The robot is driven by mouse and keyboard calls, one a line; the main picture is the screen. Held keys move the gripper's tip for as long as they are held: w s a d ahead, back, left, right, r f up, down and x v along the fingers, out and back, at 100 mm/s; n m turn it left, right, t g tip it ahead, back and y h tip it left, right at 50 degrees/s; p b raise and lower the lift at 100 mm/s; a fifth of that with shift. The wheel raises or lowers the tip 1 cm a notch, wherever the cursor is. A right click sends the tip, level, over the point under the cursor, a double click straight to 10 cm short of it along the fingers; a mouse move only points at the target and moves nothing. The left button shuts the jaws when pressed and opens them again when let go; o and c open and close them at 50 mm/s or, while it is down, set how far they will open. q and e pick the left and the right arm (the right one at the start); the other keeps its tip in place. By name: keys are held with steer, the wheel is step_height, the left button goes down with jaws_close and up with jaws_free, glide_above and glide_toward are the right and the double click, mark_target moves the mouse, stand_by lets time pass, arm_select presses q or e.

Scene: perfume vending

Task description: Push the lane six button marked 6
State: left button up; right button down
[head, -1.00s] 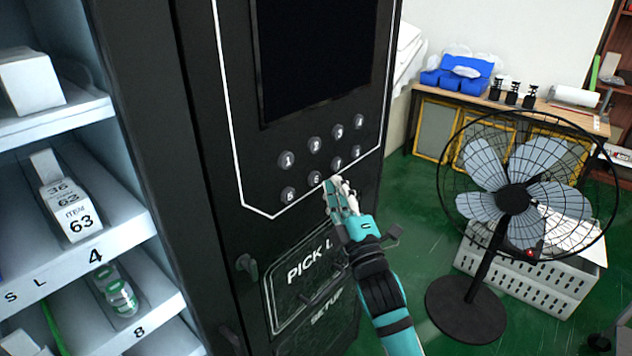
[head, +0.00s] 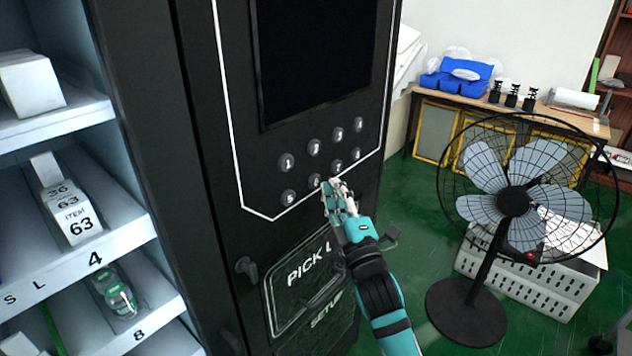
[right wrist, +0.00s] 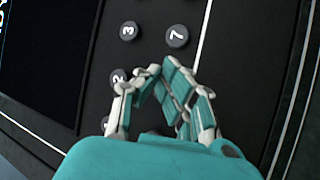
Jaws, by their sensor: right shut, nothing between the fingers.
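The round button 6 (head: 315,180) is in the lower row of the black machine's keypad in the head view, between button 5 (head: 289,197) and button 7 (head: 336,166). My right gripper (head: 333,184) is shut and empty, its fingertips just to the right of and below button 6 in the picture. I cannot tell whether they touch it. In the right wrist view the gripper (right wrist: 160,70) is over the keypad between button 2 (right wrist: 118,76) and button 7 (right wrist: 177,36), and its fingers hide button 6. My left gripper is not in view.
The machine's dark screen (head: 315,60) is above the keypad, and a pick-up flap (head: 310,285) is below. Shelves with boxes (head: 72,215) stand at left. A standing fan (head: 515,200) and a white crate (head: 530,280) are at right on the green floor.

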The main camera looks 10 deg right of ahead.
steer(key=shift+w+a, duration=0.1)
stand_by(0.5)
steer(key=shift+w+a, duration=0.2)
steer(key=shift+w, duration=0.05)
steer(key=shift+w+a, duration=0.2)
steer(key=shift+w, duration=0.1)
stand_by(0.8)
steer(key=shift+s+d, duration=0.1)
steer(key=shift+s, duration=0.05)
steer(key=shift+s+d, duration=0.4)
steer(key=shift+s, duration=0.15)
steer(key=shift+p, duration=0.3)
steer(key=s+d, duration=0.1)
steer(key=s, duration=0.1)
steer(key=s+d+p, duration=0.1)
steer(key=s+d, duration=0.1)
steer(key=shift+p, duration=0.3)
